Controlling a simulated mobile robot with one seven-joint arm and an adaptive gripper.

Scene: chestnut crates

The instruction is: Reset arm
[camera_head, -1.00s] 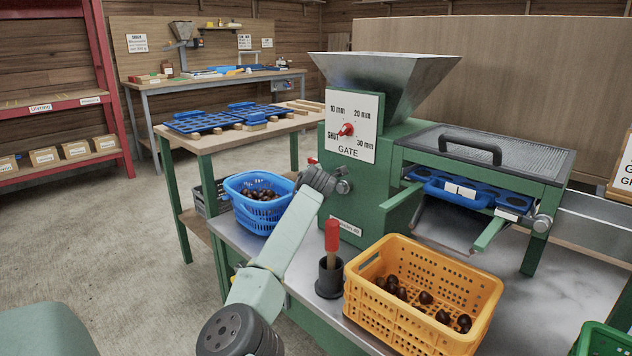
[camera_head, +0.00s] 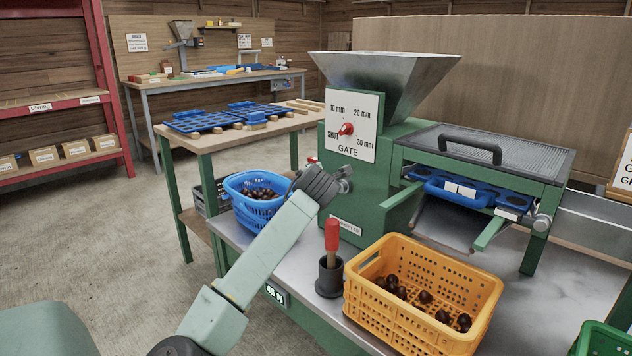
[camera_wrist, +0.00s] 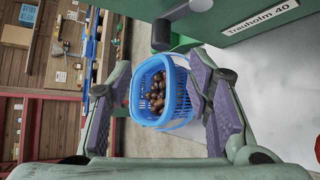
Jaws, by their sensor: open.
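My gripper (camera_head: 330,180) is in front of the green machine (camera_head: 383,200), next to a small knob on its left side. In the wrist view my gripper (camera_wrist: 165,95) has its purple-padded fingers spread wide. Between the fingers, farther off, is a blue basket (camera_wrist: 148,115) of brown chestnuts. Nothing is held. In the head view the blue basket (camera_head: 240,213) stands at the left end of the metal bench, partly hidden behind my arm. The fingertips are hard to make out there. The gate dial (camera_head: 347,129) has its red pointer turned towards the upper left.
A yellow crate (camera_head: 400,323) with several chestnuts stands at the bench front. A red-handled tool sits in a dark holder (camera_head: 329,277) beside my arm. A green crate (camera_head: 603,340) is at lower right. The floor (camera_head: 120,240) on the left is clear.

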